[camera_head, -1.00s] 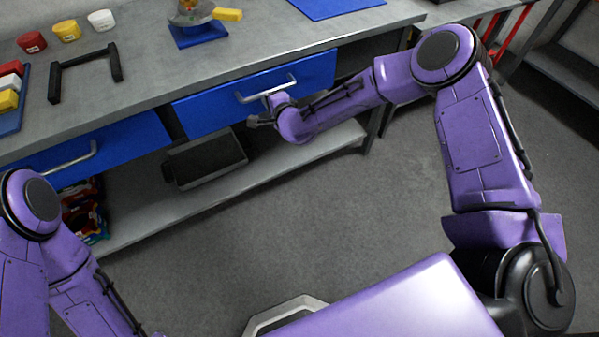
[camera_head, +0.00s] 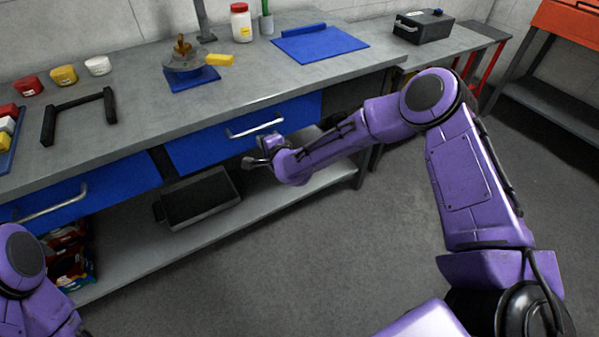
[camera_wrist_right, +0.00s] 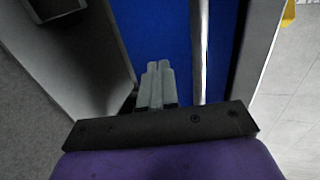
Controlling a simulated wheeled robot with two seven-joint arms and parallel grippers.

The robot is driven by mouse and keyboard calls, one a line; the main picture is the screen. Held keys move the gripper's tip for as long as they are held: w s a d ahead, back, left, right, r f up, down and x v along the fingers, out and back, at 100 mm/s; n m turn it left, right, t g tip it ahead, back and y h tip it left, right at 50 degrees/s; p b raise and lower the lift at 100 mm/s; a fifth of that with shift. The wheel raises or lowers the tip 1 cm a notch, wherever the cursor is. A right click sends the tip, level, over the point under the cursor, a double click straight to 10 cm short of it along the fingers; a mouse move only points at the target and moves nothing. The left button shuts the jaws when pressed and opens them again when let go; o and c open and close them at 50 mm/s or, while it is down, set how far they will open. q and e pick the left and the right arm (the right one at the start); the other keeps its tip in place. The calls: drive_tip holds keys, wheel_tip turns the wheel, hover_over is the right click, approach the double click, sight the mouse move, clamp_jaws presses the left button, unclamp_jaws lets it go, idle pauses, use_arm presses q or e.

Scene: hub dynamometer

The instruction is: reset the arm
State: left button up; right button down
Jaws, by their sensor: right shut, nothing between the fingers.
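My right arm (camera_head: 420,110) is purple and reaches across to the workbench. Its gripper (camera_head: 258,158) is just below the bar handle (camera_head: 255,128) of the right blue drawer (camera_head: 220,147), apart from it in the head view. In the wrist view the right gripper's fingers (camera_wrist_right: 158,66) are together with nothing between them, in front of the blue drawer face (camera_wrist_right: 165,30). The handle (camera_wrist_right: 200,50) runs beside them on the right. My left arm (camera_head: 30,275) shows only partly at the lower left; its gripper is out of view.
The bench top (camera_head: 225,105) holds a black frame (camera_head: 80,112), small tubs, a blue mat (camera_head: 320,43) and a device on a blue base (camera_head: 192,79). A dark tray (camera_head: 200,198) sits on the lower shelf. A black case (camera_head: 424,26) stands behind. The floor (camera_head: 310,250) is clear.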

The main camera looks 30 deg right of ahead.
drive_tip(key=a+v, duration=0.1)
drive_tip(key=v, duration=1)
drive_tip(key=s+d+f+n+g+h+p, duration=0.1)
drive_tip(key=s+d+f+n+g, duration=0.15)
drive_tip(key=s+f, duration=0.5)
drive_tip(key=s+d+f+n+g+h+p, duration=0.1)
drive_tip(key=s+d+f+n+g, duration=0.2)
drive_tip(key=s+f, duration=0.4)
use_arm(q)
wheel_tip(320, 180, up, 6)
drive_tip(key=p, duration=0.3)
drive_tip(key=shift+s+p, duration=0.35)
drive_tip(key=shift+s, duration=0.05)
use_arm(e)
drive_tip(key=s+d+f+n+g+h, duration=0.1)
drive_tip(key=s+d+n+g, duration=0.1)
drive_tip(key=s, duration=0.9)
drive_tip(key=s+d+f+n+g+h, duration=0.1)
drive_tip(key=s+d+f+n+g, duration=0.1)
drive_tip(key=s, duration=0.8)
drive_tip(key=d+n+g, duration=0.1)
drive_tip(key=d+g, duration=0.1)
drive_tip(key=shift+s+d+f+h, duration=0.2)
drive_tip(key=shift+s+d+h, duration=0.1)
drive_tip(key=shift+s, duration=0.1)
use_arm(q)
drive_tip(key=shift+r, duration=0.1)
